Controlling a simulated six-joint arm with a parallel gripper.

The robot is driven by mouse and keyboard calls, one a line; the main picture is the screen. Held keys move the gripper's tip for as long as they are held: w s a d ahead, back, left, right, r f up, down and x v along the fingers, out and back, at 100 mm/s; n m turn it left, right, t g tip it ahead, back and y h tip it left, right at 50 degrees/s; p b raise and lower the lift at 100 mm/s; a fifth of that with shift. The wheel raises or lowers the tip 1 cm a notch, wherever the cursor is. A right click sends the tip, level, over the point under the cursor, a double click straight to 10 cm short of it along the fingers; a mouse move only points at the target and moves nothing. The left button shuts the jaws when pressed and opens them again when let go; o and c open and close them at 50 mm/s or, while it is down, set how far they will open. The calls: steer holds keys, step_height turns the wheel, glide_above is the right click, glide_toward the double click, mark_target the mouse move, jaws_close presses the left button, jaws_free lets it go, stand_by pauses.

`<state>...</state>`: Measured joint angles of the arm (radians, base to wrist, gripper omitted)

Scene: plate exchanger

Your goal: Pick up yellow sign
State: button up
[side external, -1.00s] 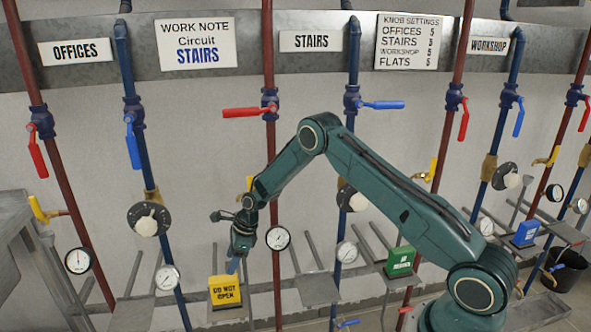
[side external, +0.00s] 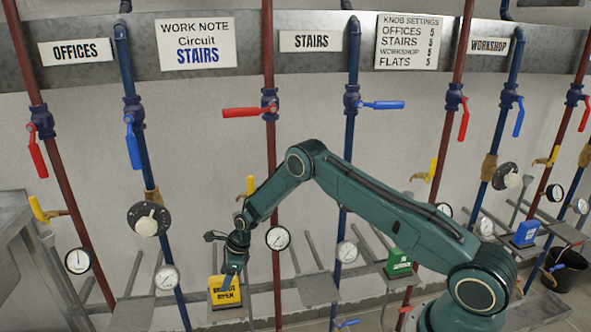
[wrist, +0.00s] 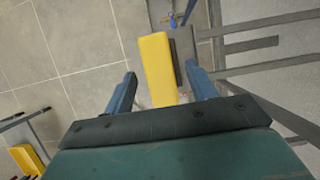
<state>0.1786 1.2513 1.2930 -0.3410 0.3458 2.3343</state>
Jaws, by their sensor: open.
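The yellow sign (side external: 218,294), lettered in black, stands on a small grey shelf plate at the lower left of the side view. My gripper (side external: 232,274) is just above and in front of it and hides part of its lettering. In the wrist view the yellow sign (wrist: 159,66) shows from above as a long yellow block. Its near end lies between the two open blue fingers of my gripper (wrist: 160,92), with a gap on both sides. I cannot tell from these views how far the fingertips are above the shelf.
A green sign (side external: 398,263) and a blue sign (side external: 525,233) stand on shelves to the right. Red and blue pipes with valves and gauges run along the wall behind. Grey shelf bars (wrist: 250,45) lie right of the sign in the wrist view.

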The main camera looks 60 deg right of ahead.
steer(key=shift+x, duration=1.35)
steer(key=c, duration=1.2)
steer(key=shift+o, duration=0.2)
steer(key=shift+r, duration=0.1)
step_height(320, 180, up, 20)
steer(key=s+a, duration=1.2)
stand_by(1.0)
steer(key=shift+d, duration=0.1)
